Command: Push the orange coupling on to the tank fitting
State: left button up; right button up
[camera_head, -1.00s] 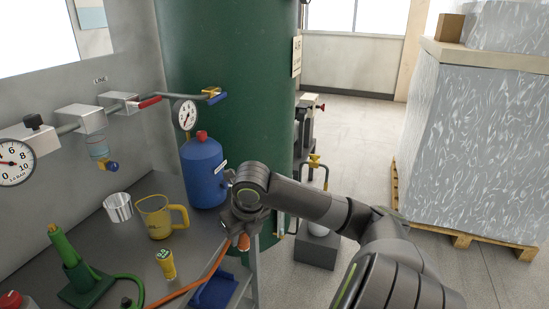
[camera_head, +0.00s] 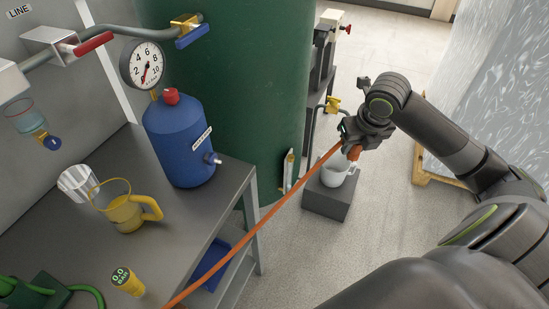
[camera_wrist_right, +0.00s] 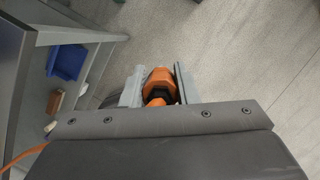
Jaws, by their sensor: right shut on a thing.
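My right gripper (camera_head: 352,140) is shut on the orange coupling (camera_head: 355,152), out over the floor to the right of the bench. In the right wrist view, the coupling (camera_wrist_right: 158,80) sits between the two jaws (camera_wrist_right: 160,88). An orange hose (camera_head: 258,226) runs from the coupling down to the lower left. The blue tank (camera_head: 178,142) stands upright on the bench with a red cap. Its small metal fitting (camera_head: 213,158) sticks out from its right side, clear of the coupling by a wide gap. My left gripper is not in view.
The grey bench (camera_head: 178,225) holds a yellow jug (camera_head: 122,212), a metal cup (camera_head: 76,182) and a yellow gauge (camera_head: 127,281). A large green vessel (camera_head: 240,90) stands behind. A white container on a dark block (camera_head: 328,202) stands below my gripper. A wrapped pallet load (camera_head: 490,90) is at right.

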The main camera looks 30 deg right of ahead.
jog(key=shift+s+a+r, duration=0.15)
jog(key=shift+s+a, duration=0.05)
jog(key=shift+a, duration=0.05)
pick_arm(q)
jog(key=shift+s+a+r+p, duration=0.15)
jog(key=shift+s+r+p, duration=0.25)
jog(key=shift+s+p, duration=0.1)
pick_arm(e)
jog(key=w+a+f+m+t+y, duration=0.1)
jog(key=w+a+m+t+y, duration=0.1)
jog(key=a+m+t, duration=0.4)
jog(key=w+a+f+m+t+y, duration=0.2)
jog(key=a+m+t+y, duration=0.3)
jog(key=a, duration=1.2)
jog(key=w+m+t, duration=0.1)
jog(key=m, duration=0.2)
jog(key=shift+w+m, duration=0.25)
jog(key=shift+m, duration=0.05)
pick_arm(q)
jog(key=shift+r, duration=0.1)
pick_arm(e)
jog(key=shift+w, duration=0.15)
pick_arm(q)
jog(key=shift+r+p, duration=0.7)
pick_arm(e)
jog(key=shift+w+a, duration=0.9)
jog(key=shift+w, duration=0.2)
jog(key=shift+w+a, duration=0.85)
jog(key=shift+w, duration=0.2)
